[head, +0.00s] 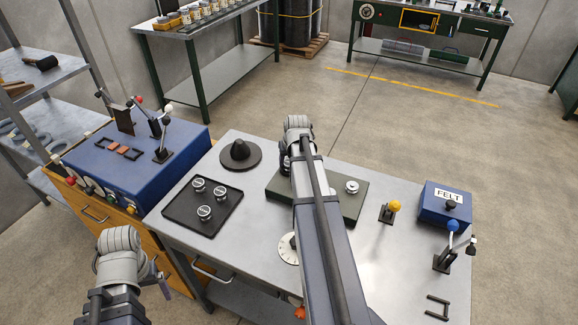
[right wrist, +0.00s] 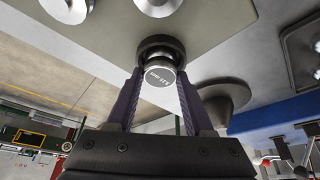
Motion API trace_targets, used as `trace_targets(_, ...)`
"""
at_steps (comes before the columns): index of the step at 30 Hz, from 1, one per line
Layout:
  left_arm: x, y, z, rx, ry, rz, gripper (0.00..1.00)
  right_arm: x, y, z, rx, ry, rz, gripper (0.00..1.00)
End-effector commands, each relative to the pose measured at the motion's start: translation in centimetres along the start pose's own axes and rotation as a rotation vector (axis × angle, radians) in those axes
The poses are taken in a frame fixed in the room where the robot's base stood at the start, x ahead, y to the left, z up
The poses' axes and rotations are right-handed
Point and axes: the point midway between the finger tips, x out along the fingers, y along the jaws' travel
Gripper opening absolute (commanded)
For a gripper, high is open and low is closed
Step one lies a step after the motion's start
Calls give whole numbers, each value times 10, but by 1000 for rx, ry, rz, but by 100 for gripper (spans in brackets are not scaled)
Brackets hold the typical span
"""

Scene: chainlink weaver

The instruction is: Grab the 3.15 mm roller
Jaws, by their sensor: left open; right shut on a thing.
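My right gripper (right wrist: 158,95) is shut on a roller (right wrist: 159,74), a small silver-capped cylinder whose printed label ends in "mm"; its number is too small and turned to read surely. A dark ring (right wrist: 160,48) sits right behind the roller, at the edge of the grey-green block (head: 348,207). I cannot tell whether the roller is seated or lifted. In the head view my right arm hides much of the block and this grip. Another silver roller (head: 352,186) stands on the block. Three rollers (head: 204,212) stand in the black tray (head: 172,214). My left gripper (head: 160,280) is open and empty at lower left.
A dark cone on a round base (head: 240,154) stands behind the tray. A blue lever console (head: 185,140) is at left. A yellow-knobbed lever (head: 394,206), a blue FELT box (head: 446,202) and a blue-knobbed lever (head: 452,226) stand at right.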

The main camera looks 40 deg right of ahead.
Motion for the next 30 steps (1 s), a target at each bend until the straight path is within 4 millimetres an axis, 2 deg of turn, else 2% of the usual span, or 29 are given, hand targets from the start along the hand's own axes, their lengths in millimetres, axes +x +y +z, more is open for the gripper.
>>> trace_targets(5,-1,0,0,0,0,0,88,-1,0,-1,0,0,0,0)
trace_targets(11,-12,-1,1,0,0,0,88,-12,0,-5,0,1,0,0)
trace_targets(17,-36,-3,2,1,0,0,88,-34,0,-14,0,1,0,0)
trace_targets(27,-87,-8,5,1,0,0,88,-81,0,-34,0,1,0,0)
trace_targets(30,-96,-9,6,-3,0,1,88,-90,0,-37,0,1,0,0)
